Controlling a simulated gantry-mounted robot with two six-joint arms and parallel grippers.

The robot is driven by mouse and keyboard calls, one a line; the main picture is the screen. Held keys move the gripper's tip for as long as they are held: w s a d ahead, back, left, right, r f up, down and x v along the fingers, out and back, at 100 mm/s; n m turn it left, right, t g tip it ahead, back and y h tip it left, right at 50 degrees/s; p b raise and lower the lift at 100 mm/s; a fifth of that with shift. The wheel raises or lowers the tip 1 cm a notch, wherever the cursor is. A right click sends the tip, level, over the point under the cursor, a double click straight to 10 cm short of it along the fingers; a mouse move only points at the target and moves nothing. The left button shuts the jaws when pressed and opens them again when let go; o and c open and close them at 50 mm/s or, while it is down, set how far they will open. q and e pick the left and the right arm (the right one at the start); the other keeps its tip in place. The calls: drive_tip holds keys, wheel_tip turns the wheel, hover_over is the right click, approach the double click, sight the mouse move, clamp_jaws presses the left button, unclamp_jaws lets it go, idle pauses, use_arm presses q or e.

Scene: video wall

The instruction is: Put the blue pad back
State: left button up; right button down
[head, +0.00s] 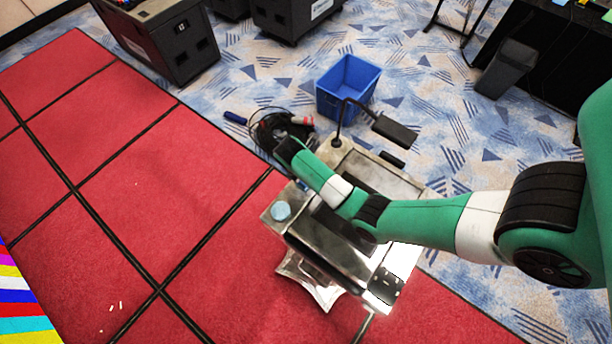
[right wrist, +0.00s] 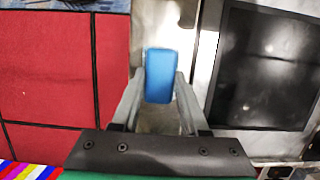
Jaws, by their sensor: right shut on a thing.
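In the right wrist view the blue pad (right wrist: 159,72) is a small rounded block between the two fingers of my right gripper (right wrist: 158,84), which is shut on it. Below it is the bright metal top of a cart (head: 267,214), with a dark panel (right wrist: 265,70) to the right. In the head view my right arm reaches over the cart from the right and hides most of the gripper. Whether the pad touches the cart top, I cannot tell. My left gripper is in neither view.
A lamp-like black head (head: 394,131) on a bent stem rises at the cart's back. A blue bin (head: 347,86) and a cable coil (head: 268,128) lie beyond. Red floor (head: 150,190) to the left is mostly clear.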

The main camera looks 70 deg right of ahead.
drive_tip(key=shift+f, duration=0.25)
drive_tip(key=shift+c, duration=2.1)
unclamp_jaws()
drive_tip(key=shift+r, duration=0.1)
drive_tip(key=shift+w+a+r, duration=0.1)
drive_tip(key=shift+r, duration=0.4)
drive_tip(key=p+v, duration=0.1)
drive_tip(key=v, duration=0.5)
wheel_tip(320, 180, up, 5)
drive_tip(key=p, duration=0.6)
hover_over(300, 188)
